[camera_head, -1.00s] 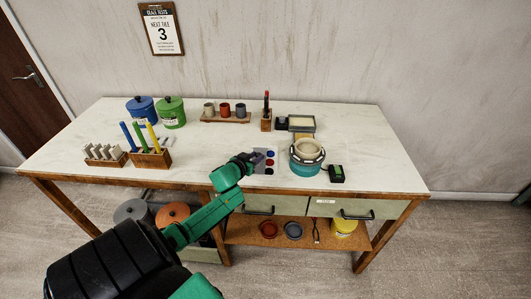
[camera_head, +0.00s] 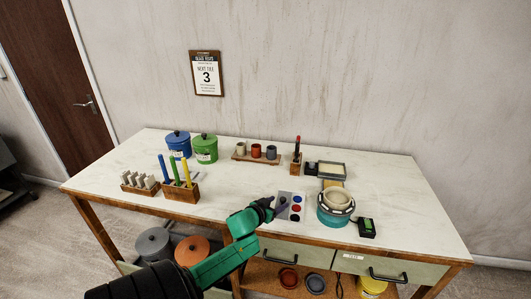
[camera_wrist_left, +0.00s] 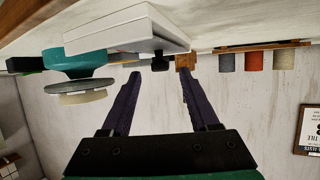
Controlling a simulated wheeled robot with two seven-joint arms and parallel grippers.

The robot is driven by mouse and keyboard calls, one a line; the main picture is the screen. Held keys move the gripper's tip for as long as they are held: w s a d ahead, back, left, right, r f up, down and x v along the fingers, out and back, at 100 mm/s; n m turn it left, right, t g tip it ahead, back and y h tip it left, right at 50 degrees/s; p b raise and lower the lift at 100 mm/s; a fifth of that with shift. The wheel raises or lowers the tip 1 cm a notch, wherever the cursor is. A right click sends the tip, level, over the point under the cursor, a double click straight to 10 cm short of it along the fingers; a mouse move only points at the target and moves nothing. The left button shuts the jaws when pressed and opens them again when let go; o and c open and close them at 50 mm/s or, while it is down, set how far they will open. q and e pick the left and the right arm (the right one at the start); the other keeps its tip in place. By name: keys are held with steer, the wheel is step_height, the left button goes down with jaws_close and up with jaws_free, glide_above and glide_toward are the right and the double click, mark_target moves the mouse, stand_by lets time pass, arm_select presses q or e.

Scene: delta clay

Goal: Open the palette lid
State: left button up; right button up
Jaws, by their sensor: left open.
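The palette (camera_head: 297,207) is a flat pale piece with blue, red and dark paint spots, lying near the front edge of the table. A grey panel forms its left part; I cannot tell whether this is the lid. My left gripper (camera_head: 272,204) is at the palette's left side and overlaps it in the head view. In the left wrist view, which looks upside down, my left gripper (camera_wrist_left: 160,74) has its fingers apart with nothing between them. The palette (camera_wrist_left: 125,30) shows there as a white slab close to the fingertips. Contact cannot be told. My right gripper is not in view.
A teal pot with a cream ring (camera_head: 336,208) and a small black-and-green device (camera_head: 367,227) stand right of the palette. A block with coloured sticks (camera_head: 182,191) stands to the left. A cup rack (camera_head: 256,157) is behind. The table between is mostly clear.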

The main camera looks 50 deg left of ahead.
arm_select(q)
steer(key=v, duration=1.2)
steer(key=shift+s, duration=0.1)
